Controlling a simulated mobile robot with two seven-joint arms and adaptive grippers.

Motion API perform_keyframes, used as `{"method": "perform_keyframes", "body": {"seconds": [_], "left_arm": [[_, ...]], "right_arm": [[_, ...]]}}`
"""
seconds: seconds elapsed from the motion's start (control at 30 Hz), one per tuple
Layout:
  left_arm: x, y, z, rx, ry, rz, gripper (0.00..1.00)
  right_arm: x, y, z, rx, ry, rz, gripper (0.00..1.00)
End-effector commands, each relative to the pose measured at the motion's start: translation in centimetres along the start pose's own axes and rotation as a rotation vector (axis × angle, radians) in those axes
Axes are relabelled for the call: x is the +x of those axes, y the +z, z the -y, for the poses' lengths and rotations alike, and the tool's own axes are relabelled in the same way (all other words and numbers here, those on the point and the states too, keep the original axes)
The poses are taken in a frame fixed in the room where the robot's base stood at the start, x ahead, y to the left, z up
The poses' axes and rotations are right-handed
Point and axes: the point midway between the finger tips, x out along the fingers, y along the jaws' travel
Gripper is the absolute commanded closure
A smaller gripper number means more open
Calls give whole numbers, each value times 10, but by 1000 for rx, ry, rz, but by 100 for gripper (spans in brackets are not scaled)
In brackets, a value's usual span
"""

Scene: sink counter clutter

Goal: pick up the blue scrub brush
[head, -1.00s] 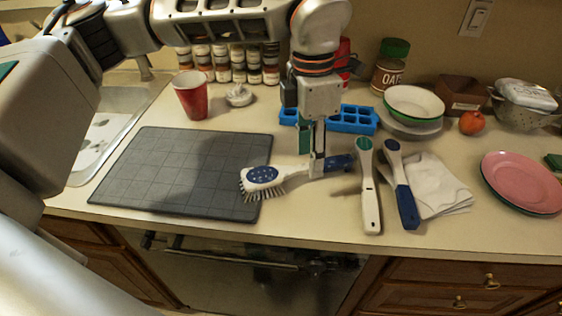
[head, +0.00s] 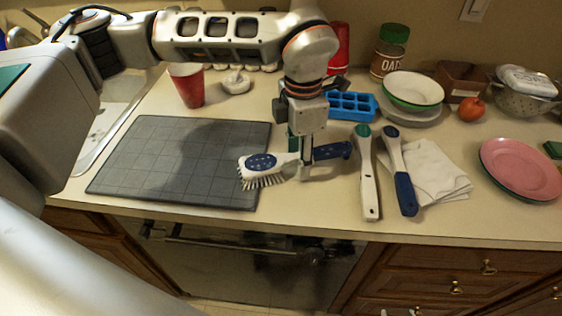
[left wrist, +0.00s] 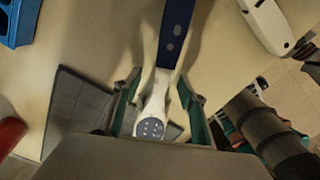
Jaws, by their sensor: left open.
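The blue scrub brush (head: 262,164) lies on the counter, its white bristled head with a dotted blue patch overlapping the right edge of the grey mat. Its blue handle (head: 332,151) points right. My left gripper (head: 303,174) is down at the brush's white neck, fingers open. In the left wrist view the brush's neck and blue-dotted head (left wrist: 150,128) lie between the two spread fingers (left wrist: 160,100), with the blue handle (left wrist: 175,35) running out beyond them. I cannot tell whether a finger touches it. My right gripper is not in view.
A green-and-white utensil (head: 366,180) and a blue-handled one (head: 400,170) lie just right of the brush, the latter on white napkins (head: 440,175). A blue ice tray (head: 352,105) is behind. A red cup (head: 187,88) stands behind the grey mat (head: 165,160).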

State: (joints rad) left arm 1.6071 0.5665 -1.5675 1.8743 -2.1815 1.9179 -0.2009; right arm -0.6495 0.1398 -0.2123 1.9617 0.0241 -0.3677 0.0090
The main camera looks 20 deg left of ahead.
Motion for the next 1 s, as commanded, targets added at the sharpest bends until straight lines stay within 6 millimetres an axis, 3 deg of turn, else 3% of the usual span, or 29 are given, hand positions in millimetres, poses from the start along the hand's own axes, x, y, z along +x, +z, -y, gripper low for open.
{"method": "perform_keyframes", "body": {"seconds": [0.1, 0.27, 0.73, 1.0], "left_arm": [[0, 0, 0, 0, 0, 0, 61], [0, 0, 0, 0, 0, 0, 100], [-8, 0, 0, -1, 1, 1, 100], [-48, 1, -1, -1, 4, 3, 100]], "right_arm": [[0, 0, 0, 0, 0, 0, 60], [0, 0, 0, 0, 0, 0, 60], [0, -1, 0, 0, 0, -1, 60], [0, -2, 0, 0, 0, -2, 60]]}}
